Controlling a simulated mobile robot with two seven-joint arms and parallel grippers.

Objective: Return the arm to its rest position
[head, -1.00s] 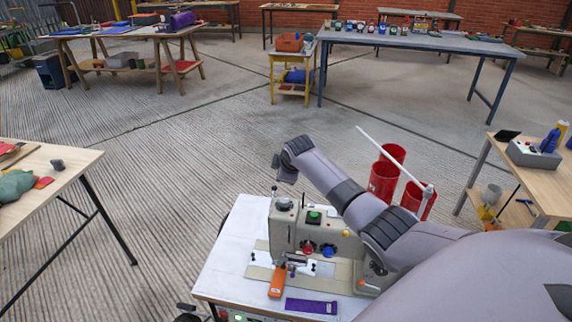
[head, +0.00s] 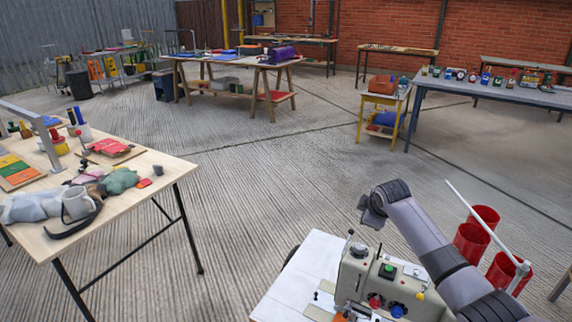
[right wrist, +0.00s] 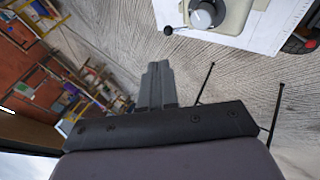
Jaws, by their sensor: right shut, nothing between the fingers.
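My right arm comes in from the lower right in the head view, bent over the grey-beige sewing machine. Its wrist end (head: 375,207) is above and behind the machine, apart from it. In the right wrist view my right gripper (right wrist: 158,68) shows its two grey fingers pressed together, with nothing between them. My left arm and gripper are not in view.
The sewing machine (head: 385,280) stands on a white table (head: 285,292); red bins (head: 472,242) stand behind my arm. A wooden table (head: 150,172) with a mug and cloths is at left. Open concrete floor (head: 270,190) lies between the tables.

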